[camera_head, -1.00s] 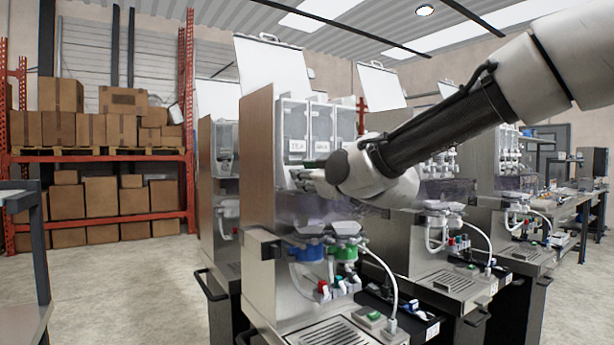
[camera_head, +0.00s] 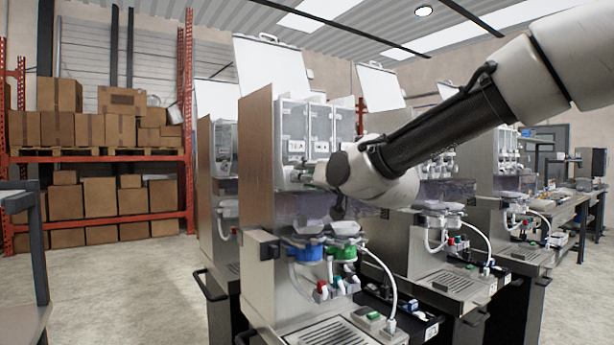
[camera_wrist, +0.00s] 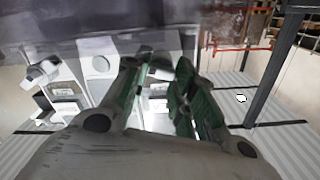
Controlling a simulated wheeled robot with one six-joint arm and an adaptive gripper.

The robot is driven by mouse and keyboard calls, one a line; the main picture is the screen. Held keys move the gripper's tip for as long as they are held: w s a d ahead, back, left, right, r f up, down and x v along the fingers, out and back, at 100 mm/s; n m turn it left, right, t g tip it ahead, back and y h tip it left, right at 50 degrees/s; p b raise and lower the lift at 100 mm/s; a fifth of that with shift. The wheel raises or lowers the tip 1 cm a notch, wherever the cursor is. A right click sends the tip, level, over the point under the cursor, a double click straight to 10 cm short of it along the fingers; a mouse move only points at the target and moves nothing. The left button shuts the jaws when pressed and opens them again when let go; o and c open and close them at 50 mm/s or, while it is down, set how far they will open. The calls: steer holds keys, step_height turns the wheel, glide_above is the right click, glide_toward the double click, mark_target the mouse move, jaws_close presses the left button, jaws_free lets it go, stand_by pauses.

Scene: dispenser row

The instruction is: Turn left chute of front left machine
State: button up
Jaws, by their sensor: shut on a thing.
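The front left machine (camera_head: 258,165) has a brown side panel and clear upper canisters (camera_head: 295,122). My gripper (camera_head: 308,174) reaches in from the right, just below the canisters. In the wrist view my gripper (camera_wrist: 165,62) has its green-padded fingers close together, shut on a small part that I take to be the left chute. That part is mostly hidden between the fingers, so its turn angle cannot be told. A white spout-like part (camera_wrist: 42,73) stands apart on the left in the wrist view.
Below my gripper are a blue collar (camera_head: 306,252), a green collar (camera_head: 342,252), white hoses and a drip tray (camera_head: 330,332). More machines stand to the right and behind. A rack with cardboard boxes (camera_head: 85,130) is at the far left. Open floor lies left of the machine.

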steer(key=shift+m, duration=0.7)
steer(key=o, duration=0.8)
steer(key=shift+c, duration=0.2)
steer(key=v, duration=1.2)
